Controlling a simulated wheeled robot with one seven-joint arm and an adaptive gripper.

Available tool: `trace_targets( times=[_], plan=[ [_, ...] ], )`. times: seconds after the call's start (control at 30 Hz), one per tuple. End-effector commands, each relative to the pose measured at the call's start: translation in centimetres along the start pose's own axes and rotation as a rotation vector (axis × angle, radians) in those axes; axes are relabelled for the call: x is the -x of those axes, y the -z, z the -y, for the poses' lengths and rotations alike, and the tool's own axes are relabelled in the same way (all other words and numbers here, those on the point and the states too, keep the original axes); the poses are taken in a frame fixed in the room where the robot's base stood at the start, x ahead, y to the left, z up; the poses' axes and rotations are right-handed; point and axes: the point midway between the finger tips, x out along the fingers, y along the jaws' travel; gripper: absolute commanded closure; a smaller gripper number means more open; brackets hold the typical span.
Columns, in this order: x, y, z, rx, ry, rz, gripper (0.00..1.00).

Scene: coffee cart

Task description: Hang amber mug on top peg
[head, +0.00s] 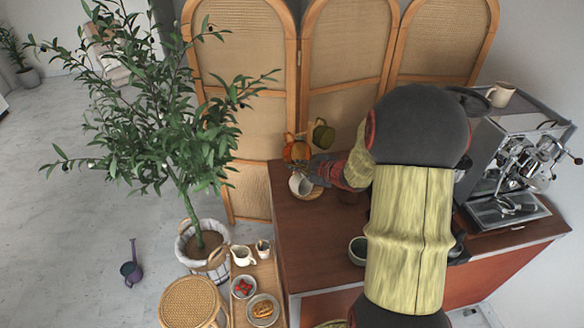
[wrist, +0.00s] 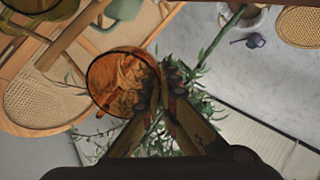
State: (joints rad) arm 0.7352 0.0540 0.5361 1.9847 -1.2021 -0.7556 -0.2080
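The amber mug (wrist: 118,82) is translucent orange glass, and its round form fills the space left of my fingertips in the wrist view. My gripper (wrist: 161,84) has its fingers close together around the mug's handle side. In the head view the amber mug (head: 296,151) is at the upper left of my gripper (head: 314,168), above the counter's far left corner, near the mug stand. The stand's round wooden base (head: 314,193) shows; its post and pegs are mostly hidden. I cannot tell whether the mug touches a peg.
A green mug (head: 323,135) is right of the amber one, and a white mug (head: 300,185) is low by the stand. A dark cup (head: 358,250) stands on the counter (head: 310,235). The espresso machine (head: 510,160) is right. A folding screen (head: 262,120) and olive tree (head: 170,110) stand close by.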

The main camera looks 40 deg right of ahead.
Motion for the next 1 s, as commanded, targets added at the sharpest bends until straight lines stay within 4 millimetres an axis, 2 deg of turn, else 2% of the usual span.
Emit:
trace_targets(
  times=[0.7, 1.0],
  plan=[
    [-0.7, -3.5, -2.3, -0.001, -0.001, 0.001, 1.0],
    [-0.4, -3.9, -1.9, 0.0, 0.0, 0.0, 1.0]
  ],
)
